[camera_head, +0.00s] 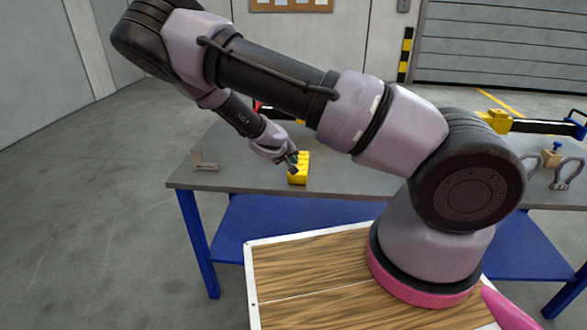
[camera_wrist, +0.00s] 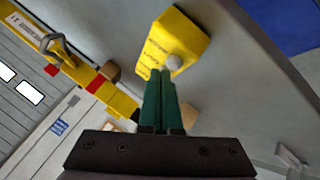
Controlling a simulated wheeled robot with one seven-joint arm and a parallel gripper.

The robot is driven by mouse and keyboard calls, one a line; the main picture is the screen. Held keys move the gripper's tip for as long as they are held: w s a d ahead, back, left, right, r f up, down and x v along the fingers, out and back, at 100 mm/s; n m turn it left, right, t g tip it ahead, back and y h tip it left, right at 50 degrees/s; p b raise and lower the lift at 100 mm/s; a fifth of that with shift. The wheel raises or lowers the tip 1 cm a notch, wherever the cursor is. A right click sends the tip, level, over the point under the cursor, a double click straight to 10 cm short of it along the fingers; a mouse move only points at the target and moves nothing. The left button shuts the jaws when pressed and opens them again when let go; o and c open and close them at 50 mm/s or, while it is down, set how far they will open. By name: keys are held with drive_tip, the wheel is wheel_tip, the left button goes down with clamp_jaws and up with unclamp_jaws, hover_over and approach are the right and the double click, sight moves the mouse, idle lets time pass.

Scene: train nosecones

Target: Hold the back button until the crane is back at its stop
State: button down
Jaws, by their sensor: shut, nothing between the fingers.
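A yellow button box (camera_head: 303,165) stands on the grey table near its front edge; it also shows in the wrist view (camera_wrist: 186,38), with dark lettering and a pale round button (camera_wrist: 174,62). My gripper (camera_head: 293,161) is at the box. Its green fingers are together and empty, with their tips (camera_wrist: 160,74) right beside the pale button; I cannot tell whether they touch or press it. The lettering is too small to read. A yellow beam with red marks (camera_wrist: 78,72), seemingly the crane, runs across the left of the wrist view. Its stop cannot be made out.
The grey table (camera_head: 345,180) has blue legs. A small metal bracket (camera_head: 204,160) stands at its left end. At the right are a black beam with a yellow block (camera_head: 495,121), grey shackles (camera_head: 569,172) and a small wooden block (camera_head: 551,157). My arm hides the table's middle.

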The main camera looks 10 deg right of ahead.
drive_tip(key=shift+r, duration=0.3)
drive_tip(key=shift+r, duration=0.15)
wheel_tip(320, 180, up, 5)
drive_tip(key=shift+f, duration=0.15)
idle(0.4)
idle(0.5)
